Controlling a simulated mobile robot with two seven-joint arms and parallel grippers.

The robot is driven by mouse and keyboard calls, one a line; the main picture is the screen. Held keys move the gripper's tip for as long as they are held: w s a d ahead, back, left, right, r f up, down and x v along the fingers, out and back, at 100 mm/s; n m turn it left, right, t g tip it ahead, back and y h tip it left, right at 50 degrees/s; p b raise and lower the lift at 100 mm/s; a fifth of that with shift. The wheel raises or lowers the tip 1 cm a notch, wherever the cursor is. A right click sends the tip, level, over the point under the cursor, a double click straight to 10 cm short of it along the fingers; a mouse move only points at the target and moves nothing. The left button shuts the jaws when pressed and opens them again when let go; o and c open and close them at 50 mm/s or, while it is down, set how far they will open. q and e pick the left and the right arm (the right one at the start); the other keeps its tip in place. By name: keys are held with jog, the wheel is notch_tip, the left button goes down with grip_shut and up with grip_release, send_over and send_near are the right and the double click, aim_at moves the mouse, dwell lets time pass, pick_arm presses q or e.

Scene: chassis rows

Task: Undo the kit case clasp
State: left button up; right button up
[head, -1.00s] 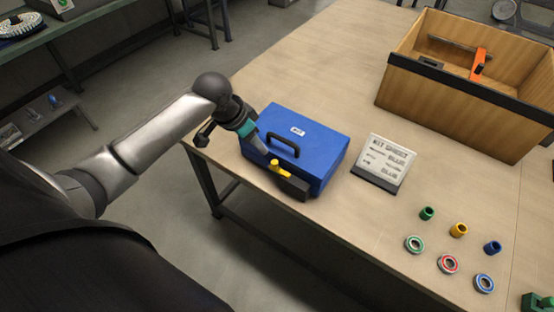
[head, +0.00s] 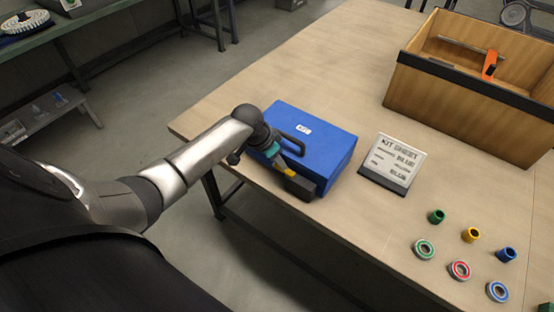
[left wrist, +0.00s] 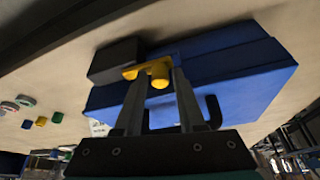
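The blue kit case (head: 318,143) stands with its lid shut near the table's left edge, its black handle (head: 293,146) on top. The yellow clasp (head: 290,173) is on its front side, beside a dark block (head: 299,188); its exact position is hard to read. My left gripper (head: 283,164) is at the clasp. In the left wrist view the fingers of my left gripper (left wrist: 158,82) stand apart, with the yellow clasp (left wrist: 159,70) at and between their tips; a firm hold does not show. The left finger hides part of the clasp. My right gripper is not in view.
A kit sheet on a stand (head: 393,162) is right of the case. Several coloured rings and small cylinders, including a red ring (head: 459,271), lie at the lower right. A wooden crate (head: 455,100) with an orange-handled item stands at the back right. The table middle (head: 330,60) is clear.

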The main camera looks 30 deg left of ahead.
pick_arm(q)
grip_shut()
dwell(0.3)
jog(key=s+d+n+g+y+p, duration=0.3)
jog(key=n+p, duration=0.6)
jog(key=n, duration=0.9)
jog(key=shift+s+d+y+p, duration=0.4)
jog(key=shift+s+d+y, duration=0.25)
jog(key=shift+d+y, duration=0.6)
jog(key=shift+a, duration=0.2)
